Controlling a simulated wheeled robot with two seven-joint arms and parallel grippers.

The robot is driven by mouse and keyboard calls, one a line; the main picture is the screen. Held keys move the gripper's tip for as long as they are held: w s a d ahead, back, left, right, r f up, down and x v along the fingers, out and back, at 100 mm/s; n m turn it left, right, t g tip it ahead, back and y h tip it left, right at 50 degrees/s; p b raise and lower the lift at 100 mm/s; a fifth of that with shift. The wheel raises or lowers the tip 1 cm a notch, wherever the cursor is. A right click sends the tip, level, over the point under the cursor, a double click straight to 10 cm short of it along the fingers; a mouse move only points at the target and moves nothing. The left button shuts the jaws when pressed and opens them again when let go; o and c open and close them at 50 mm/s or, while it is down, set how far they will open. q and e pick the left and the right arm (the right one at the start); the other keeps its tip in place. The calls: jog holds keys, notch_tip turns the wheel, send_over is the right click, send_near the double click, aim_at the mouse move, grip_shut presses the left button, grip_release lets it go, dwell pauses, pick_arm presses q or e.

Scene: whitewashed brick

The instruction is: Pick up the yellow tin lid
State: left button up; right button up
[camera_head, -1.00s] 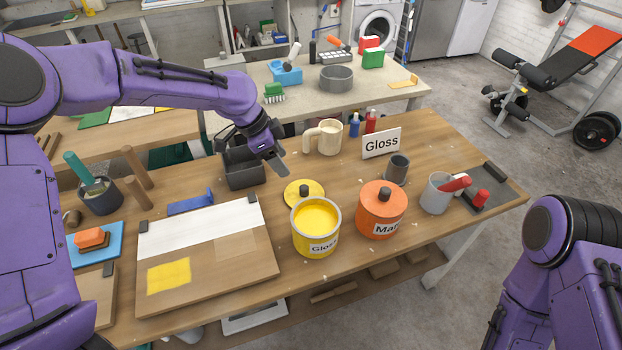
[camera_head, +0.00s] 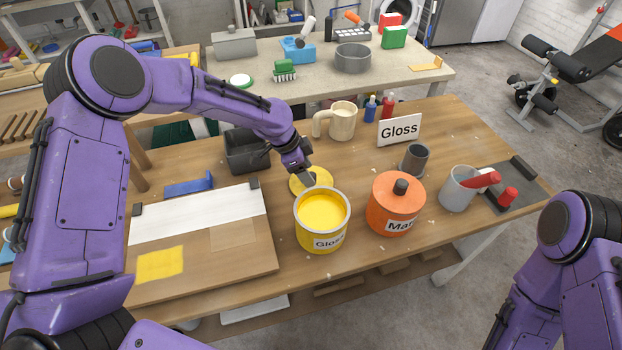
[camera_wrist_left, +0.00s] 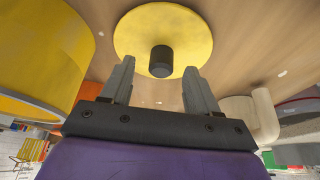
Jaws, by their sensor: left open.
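The yellow tin lid (camera_head: 299,180) is a flat disc lying on the wooden workbench, just behind the open yellow paint tin (camera_head: 323,220) labelled Gloss. In the left wrist view the lid (camera_wrist_left: 140,32) shows with its dark round knob (camera_wrist_left: 161,62) in the middle. My left gripper (camera_head: 307,178) is over the lid in the head view. In the left wrist view the left gripper (camera_wrist_left: 159,78) is open, with its fingers on either side of the knob and nothing held. My right arm shows at the lower right, but its gripper is out of view.
The yellow tin stands close beside the lid. An orange lidded tin (camera_head: 393,208) is to its right, with a dark cup (camera_head: 415,160) and a grey pot (camera_head: 458,190) beyond. A cream mug (camera_head: 342,122), Gloss sign (camera_head: 400,130) and black tray (camera_head: 245,155) stand behind.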

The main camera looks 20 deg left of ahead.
pick_arm(q)
jog(key=shift+w+d+f, duration=0.15)
jog(key=shift+d+f, duration=0.05)
jog(key=shift+f, duration=0.35)
jog(key=shift+w+f, duration=0.15)
jog(key=shift+f, duration=0.1)
grip_shut()
